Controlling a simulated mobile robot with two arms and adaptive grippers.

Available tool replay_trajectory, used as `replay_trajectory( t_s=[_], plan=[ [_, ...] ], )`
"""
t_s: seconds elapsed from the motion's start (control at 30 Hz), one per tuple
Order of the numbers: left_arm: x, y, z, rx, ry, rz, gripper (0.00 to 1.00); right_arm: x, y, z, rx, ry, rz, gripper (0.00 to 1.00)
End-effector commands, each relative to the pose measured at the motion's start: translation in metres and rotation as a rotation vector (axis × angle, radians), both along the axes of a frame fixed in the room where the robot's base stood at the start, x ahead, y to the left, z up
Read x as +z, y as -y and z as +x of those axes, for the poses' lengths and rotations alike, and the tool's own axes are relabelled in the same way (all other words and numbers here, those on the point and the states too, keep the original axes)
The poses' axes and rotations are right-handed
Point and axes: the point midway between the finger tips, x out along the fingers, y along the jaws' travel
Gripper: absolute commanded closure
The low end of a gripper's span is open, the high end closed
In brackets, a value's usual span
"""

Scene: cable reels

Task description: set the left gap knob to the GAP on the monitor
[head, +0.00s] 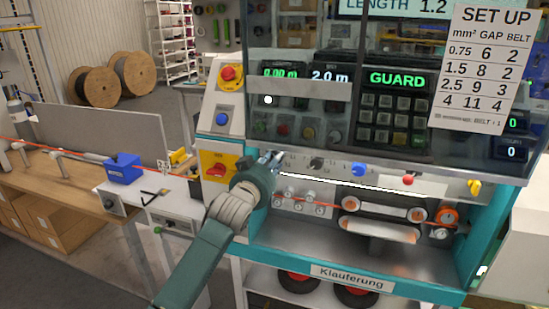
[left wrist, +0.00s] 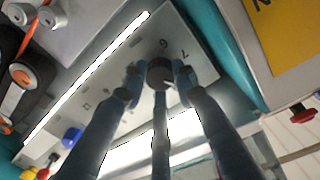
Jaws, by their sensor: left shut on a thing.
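My left gripper (head: 273,159) is at the left end of the knob panel, and its hand hides the left knob in the head view. In the left wrist view, my left gripper (left wrist: 160,80) has its fingers on both sides of a dark round knob (left wrist: 160,72) and is shut on it. A light mark shows on the knob's lower right; the numbers 6 and 7 are printed beside it. The monitor (head: 392,9) is cut off at the top, showing only "LENGTH 1.2"; its GAP value is out of view. My right gripper is not in view.
A set-up sheet (head: 484,62) lists mm², gap and belt values. Along the panel sit another dark knob (head: 317,163), a blue knob (head: 358,169), a red knob (head: 407,181) and a yellow one (head: 474,187). A clear guard (head: 300,90) hangs just above.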

Motion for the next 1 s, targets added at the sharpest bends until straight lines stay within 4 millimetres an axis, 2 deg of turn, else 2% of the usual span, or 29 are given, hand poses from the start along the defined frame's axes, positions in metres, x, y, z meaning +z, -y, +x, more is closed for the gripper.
replay_trajectory(
  t_s=[0.2,0.5,1.0],
  plan=[
    [-0.005,0.000,0.000,0.000,0.050,0.193,0.98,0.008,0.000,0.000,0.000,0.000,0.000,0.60],
    [-0.005,-0.001,0.000,0.001,0.114,0.392,0.98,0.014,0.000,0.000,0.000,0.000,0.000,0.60],
    [-0.006,-0.001,0.000,0.001,0.153,0.509,0.98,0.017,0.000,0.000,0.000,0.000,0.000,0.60]
  ],
)
